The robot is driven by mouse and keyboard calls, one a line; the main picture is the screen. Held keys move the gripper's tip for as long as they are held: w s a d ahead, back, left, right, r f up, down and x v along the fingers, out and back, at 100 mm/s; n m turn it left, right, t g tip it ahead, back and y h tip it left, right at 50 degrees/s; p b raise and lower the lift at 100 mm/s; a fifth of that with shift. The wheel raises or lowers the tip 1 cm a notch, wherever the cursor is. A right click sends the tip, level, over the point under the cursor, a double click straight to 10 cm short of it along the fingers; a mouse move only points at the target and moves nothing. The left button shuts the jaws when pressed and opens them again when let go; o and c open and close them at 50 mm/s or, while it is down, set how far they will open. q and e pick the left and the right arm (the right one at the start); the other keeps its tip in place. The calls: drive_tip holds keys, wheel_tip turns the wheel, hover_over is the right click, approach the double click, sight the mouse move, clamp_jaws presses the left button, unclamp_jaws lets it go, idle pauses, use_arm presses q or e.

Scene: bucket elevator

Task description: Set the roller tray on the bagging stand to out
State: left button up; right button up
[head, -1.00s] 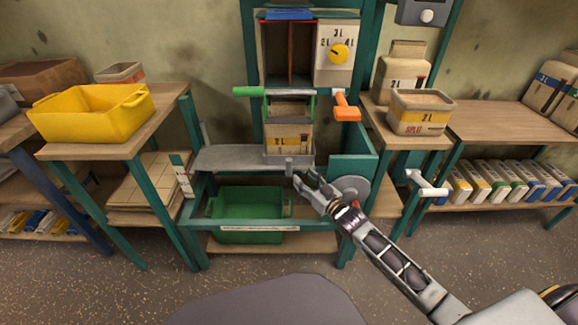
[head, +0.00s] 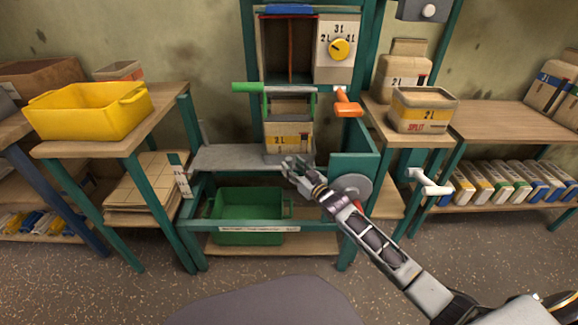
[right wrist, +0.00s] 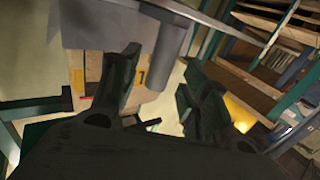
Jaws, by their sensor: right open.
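The grey roller tray (head: 235,157) lies flat across the bagging stand (head: 345,143), a teal frame. A bag marked 2L (head: 288,137) stands at the tray's right end. My right gripper (head: 290,163) is open at the tray's front right corner, over the small upright grey post seen there before. In the right wrist view, a grey post (right wrist: 172,42) shows just beyond and between the spread fingers (right wrist: 160,60), beside a grey plate. I cannot tell whether the fingers touch it. My left gripper is out of view.
A green crate (head: 210,206) sits below the tray. A grey disc (head: 358,185) is close to my right wrist. Green (head: 247,88) and orange (head: 348,108) handles stick out above. A yellow bin (head: 88,112) stands on the left table. Floor in front is clear.

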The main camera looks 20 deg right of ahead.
sight(291, 165)
drive_tip(key=shift+w+a, duration=0.2)
drive_tip(key=shift+w, duration=0.45)
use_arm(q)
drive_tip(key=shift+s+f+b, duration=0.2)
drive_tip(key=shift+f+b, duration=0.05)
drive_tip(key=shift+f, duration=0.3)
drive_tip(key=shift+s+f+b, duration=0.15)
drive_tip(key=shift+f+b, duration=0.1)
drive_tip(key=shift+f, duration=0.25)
use_arm(e)
drive_tip(key=shift+x, duration=0.9)
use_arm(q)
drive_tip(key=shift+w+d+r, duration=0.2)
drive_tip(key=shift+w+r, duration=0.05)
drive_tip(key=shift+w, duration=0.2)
use_arm(e)
clamp_jaws()
